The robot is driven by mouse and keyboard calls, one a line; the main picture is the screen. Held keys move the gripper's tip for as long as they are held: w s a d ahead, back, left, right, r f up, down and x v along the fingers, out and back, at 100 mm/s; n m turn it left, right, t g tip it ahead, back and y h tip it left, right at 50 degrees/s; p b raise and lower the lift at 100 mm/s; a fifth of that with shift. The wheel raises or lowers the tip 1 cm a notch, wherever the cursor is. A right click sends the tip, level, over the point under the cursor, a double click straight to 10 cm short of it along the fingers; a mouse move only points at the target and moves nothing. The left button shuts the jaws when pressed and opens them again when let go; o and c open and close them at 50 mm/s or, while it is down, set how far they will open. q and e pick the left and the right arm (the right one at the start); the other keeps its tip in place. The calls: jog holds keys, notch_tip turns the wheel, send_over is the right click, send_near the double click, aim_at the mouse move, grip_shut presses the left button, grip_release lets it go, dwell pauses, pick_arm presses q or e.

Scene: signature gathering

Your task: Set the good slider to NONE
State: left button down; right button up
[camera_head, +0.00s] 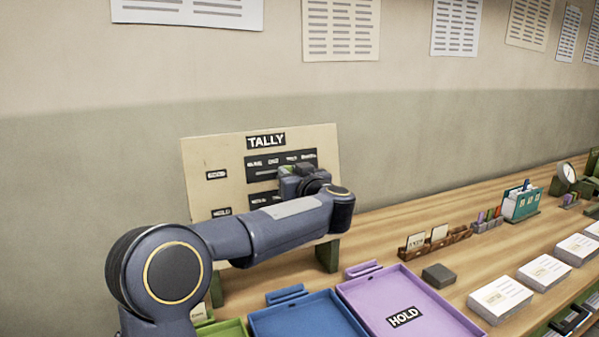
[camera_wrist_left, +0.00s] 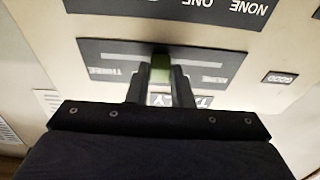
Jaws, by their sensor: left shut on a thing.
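The tally board (camera_head: 197,160) stands upright on the table, with a dark upper panel (camera_head: 262,162) beside a small plaque (camera_head: 216,175). My left gripper (camera_head: 300,172) reaches the upper panel, its arm covering much of the board. In the left wrist view, where the board appears upside down, the fingers (camera_wrist_left: 160,88) are shut on the green slider knob (camera_wrist_left: 160,68). The knob sits around the middle of the slot, away from the THREE label. The gripper hides the labels nearest it. My right gripper is not in view.
The other panel (camera_wrist_left: 185,10), with NONE and ONE labels, lies beyond the knob in the left wrist view. Below the board are a blue tray (camera_head: 305,318) and a purple HOLD tray (camera_head: 400,290). Card holders (camera_head: 415,247) and paper stacks (camera_head: 500,297) stand to the right.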

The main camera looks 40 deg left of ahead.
pick_arm(q)
jog(key=s+a, duration=0.1)
jog(key=s, duration=0.1)
jog(key=s+a, duration=0.1)
jog(key=s, duration=0.1)
jog(key=s+a, duration=0.1)
jog(key=s, duration=0.1)
jog(key=shift+s+a+r+p, duration=0.1)
jog(key=shift+s+a+p, duration=0.1)
jog(key=shift+s+p, duration=0.15)
jog(key=shift+s+a, duration=0.1)
jog(key=c, duration=1.3)
grip_release()
jog(key=shift+s, duration=0.15)
send_near(254, 172)
jog(key=shift+v, duration=1.15)
